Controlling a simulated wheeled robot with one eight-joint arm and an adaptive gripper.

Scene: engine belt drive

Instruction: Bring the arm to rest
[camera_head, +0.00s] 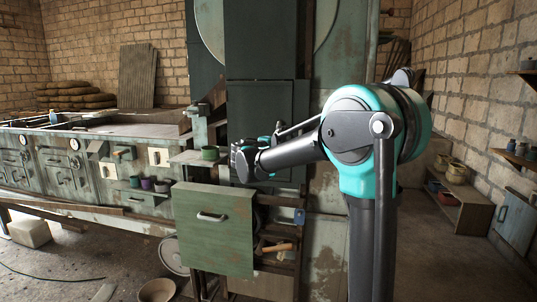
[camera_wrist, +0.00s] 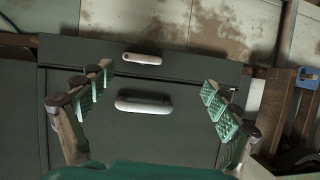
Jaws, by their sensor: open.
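My arm (camera_head: 365,140), dark grey with teal joint covers, stands upright in the head view and bends left at its elbow. Its forearm points left toward the machine. My gripper (camera_head: 245,160) is at the far end of the forearm, small and partly hidden there. In the wrist view, my gripper (camera_wrist: 157,85) is open, with its two green-padded fingers wide apart and nothing between them. Behind the fingers is a dark panel with a white handle (camera_wrist: 143,104) and a second white handle (camera_wrist: 142,59) above it.
A green drawer front (camera_head: 213,228) with a white handle juts out below my gripper. A small green pot (camera_head: 210,154) stands on a shelf just left of it. A long workbench (camera_head: 60,170) runs along the left. A low wooden shelf (camera_head: 462,205) stands at the right wall.

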